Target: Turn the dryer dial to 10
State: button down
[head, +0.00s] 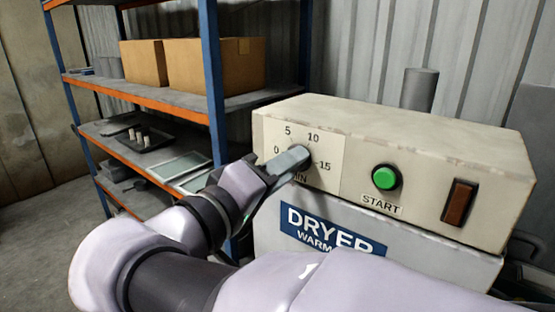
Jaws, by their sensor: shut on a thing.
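The dryer (440,140) is a beige control box with a white dial plate (328,160) marked 0, 5, 10 and 15, with "MIN" partly covered. The dryer dial (308,154) is a dark knob in the middle of these numbers. My gripper (294,159) reaches in from the left and is shut on the dial. Its grey fingers cover most of the knob, so I cannot tell which number it points to. The 10 is at the upper right of the knob.
A green START button (386,178) and a red-brown rocker switch (459,202) sit to the right of the dial plate. A blue "DRYER" label (330,229) is below. A shelf rack (215,90) with cardboard boxes (216,66) stands behind at left.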

dwell(0.4)
jog(key=c, duration=1)
grip_release()
jog(key=p+v, duration=0.7)
jog(key=v, duration=1)
jog(key=shift+s+a, duration=0.2)
jog(key=shift+d, duration=0.1)
